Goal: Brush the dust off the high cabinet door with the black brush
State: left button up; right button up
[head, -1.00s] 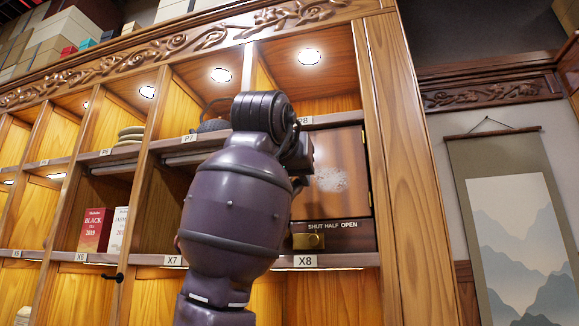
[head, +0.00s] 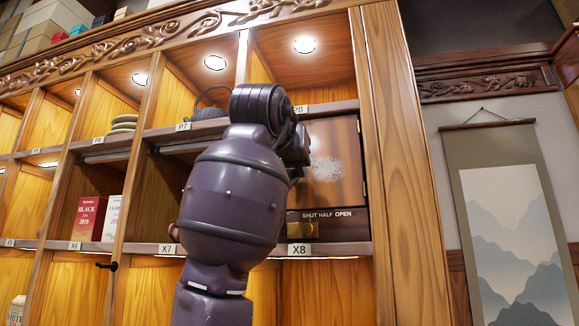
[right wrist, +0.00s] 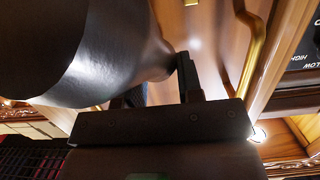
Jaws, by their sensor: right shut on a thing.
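The high cabinet door (head: 335,140) is a brown wooden panel in the upper right bay, above the X8 label. A pale, speckled dust patch (head: 326,169) lies on it, right of my right arm. My right arm stands before the cabinet and hides the door's left part; its fingers are hidden in the head view. In the right wrist view my right gripper (right wrist: 160,92) is shut on a large dark, tapering thing (right wrist: 75,50), which I take to be the black brush. Its bristles cannot be made out. My left gripper is not in view.
A panel marked SHUT HALF OPEN (head: 335,226) with a brass piece (head: 302,230) sits below the door. A curved brass bar (right wrist: 257,45) shows close by in the right wrist view. A dark teapot (head: 208,112) and tea boxes (head: 88,218) stand on shelves to the left.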

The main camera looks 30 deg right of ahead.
jog(key=shift+w+d, duration=0.2)
jog(key=shift+d, duration=0.05)
jog(key=shift+s+d+b, duration=0.85)
jog(key=shift+s+d, duration=0.1)
jog(key=shift+s, duration=0.3)
jog(key=shift+s+d+b, duration=1.05)
jog(key=shift+s+d, duration=1.25)
jog(key=shift+s, duration=0.25)
